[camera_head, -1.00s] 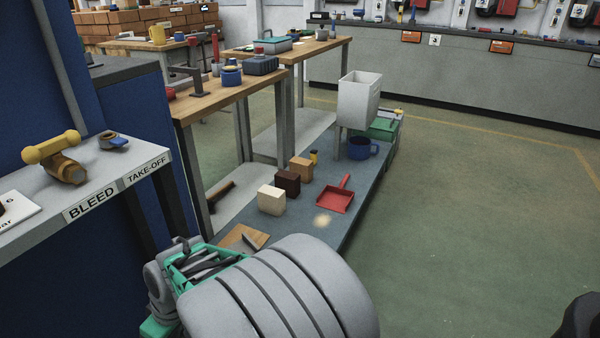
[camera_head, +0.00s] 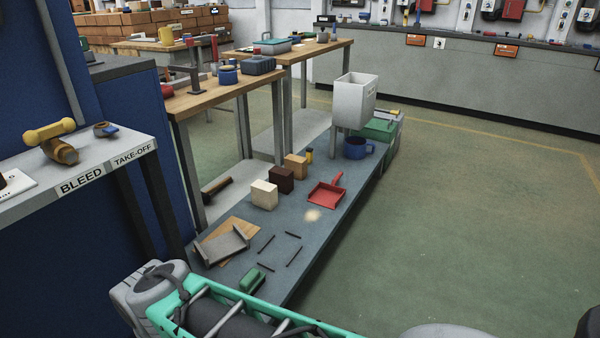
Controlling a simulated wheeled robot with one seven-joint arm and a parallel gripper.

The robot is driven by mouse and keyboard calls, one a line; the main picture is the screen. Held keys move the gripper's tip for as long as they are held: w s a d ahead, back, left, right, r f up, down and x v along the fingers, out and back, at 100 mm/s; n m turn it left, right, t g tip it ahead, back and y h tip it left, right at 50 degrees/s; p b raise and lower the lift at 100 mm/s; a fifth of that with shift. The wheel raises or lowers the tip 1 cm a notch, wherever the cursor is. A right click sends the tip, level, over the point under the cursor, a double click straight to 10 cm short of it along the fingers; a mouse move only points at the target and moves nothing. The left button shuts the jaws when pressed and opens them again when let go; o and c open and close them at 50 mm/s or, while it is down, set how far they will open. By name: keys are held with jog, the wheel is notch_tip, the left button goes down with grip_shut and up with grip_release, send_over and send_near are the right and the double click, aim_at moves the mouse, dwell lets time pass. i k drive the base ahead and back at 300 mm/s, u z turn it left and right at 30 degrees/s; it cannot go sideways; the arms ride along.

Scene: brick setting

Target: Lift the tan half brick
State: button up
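A tan half brick (camera_head: 296,166) stands on the low grey-blue bench (camera_head: 330,222), at the back of a short row of blocks. A dark brown block (camera_head: 281,180) stands just in front of it, and a cream block (camera_head: 264,195) is in front of that one. The tan half brick's lower left is partly hidden by the dark block. Parts of my arm fill the bottom edge of the view, well short of the blocks. My gripper's fingertips are not in view.
A red dustpan (camera_head: 326,194) lies right of the blocks. A small yellow-and-dark item (camera_head: 309,155) stands close behind the tan half brick. A grey tray-like piece (camera_head: 222,245) and several dark strips lie nearer.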

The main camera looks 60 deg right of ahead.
aim_at(299, 164)
jog(key=u, duration=0.05)
jog(key=k, duration=0.15)
jog(key=u, duration=0.9)
jog(key=i, duration=0.9)
jog(key=z, duration=3.05)
jog(key=i, duration=0.5)
